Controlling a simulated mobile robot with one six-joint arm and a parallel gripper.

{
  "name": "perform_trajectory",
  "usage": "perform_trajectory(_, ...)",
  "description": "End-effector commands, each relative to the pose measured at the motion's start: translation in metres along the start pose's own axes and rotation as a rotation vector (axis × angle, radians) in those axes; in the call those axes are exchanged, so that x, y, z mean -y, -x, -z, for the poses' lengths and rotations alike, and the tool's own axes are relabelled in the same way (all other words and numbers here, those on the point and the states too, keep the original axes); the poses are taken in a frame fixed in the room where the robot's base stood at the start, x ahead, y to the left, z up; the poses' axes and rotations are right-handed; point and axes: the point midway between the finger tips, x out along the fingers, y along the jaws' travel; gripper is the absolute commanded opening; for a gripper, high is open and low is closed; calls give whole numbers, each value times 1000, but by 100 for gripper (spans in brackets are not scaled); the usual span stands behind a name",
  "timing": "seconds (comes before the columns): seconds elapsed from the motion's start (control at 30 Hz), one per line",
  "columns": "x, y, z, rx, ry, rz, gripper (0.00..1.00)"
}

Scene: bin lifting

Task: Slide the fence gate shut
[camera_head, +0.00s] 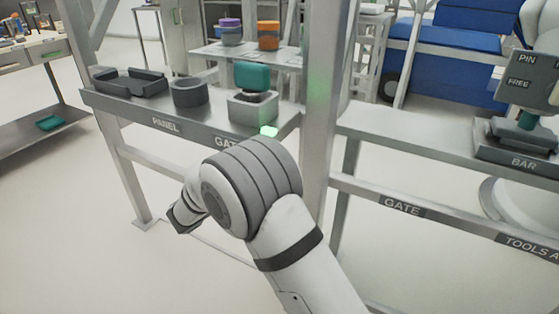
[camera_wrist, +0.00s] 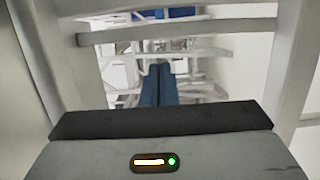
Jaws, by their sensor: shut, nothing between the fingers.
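A grey rail labelled GATE (camera_head: 402,206) runs across the right side of the head view, below a shelf, at the right of a grey upright post (camera_head: 322,110). Whether this rail belongs to the sliding gate I cannot tell. My gripper (camera_head: 172,222) is at the left of my arm in the head view, low in front of the shelf labelled PANEL and GATE, partly hidden by my wrist. In the wrist view its blue fingers (camera_wrist: 158,86) are together and empty, pointing at pale bars.
The left shelf (camera_head: 125,118) holds a black tray (camera_head: 130,82), a dark ring (camera_head: 189,93) and a teal-topped grey block (camera_head: 252,108). A green light (camera_head: 268,131) glows at its edge. A BAR-labelled stand (camera_head: 515,145) is at the right. Open floor lies at lower left.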

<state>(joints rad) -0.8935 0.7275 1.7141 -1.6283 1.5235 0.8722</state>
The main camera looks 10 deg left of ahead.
Motion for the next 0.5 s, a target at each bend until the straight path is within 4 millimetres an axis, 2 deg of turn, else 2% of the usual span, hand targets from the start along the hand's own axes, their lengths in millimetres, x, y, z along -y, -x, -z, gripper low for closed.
perform_trajectory(0.17,2,-21,-1,3,-2,1,0)
perform_trajectory(0.5,3,-92,0,1,-2,0,0)
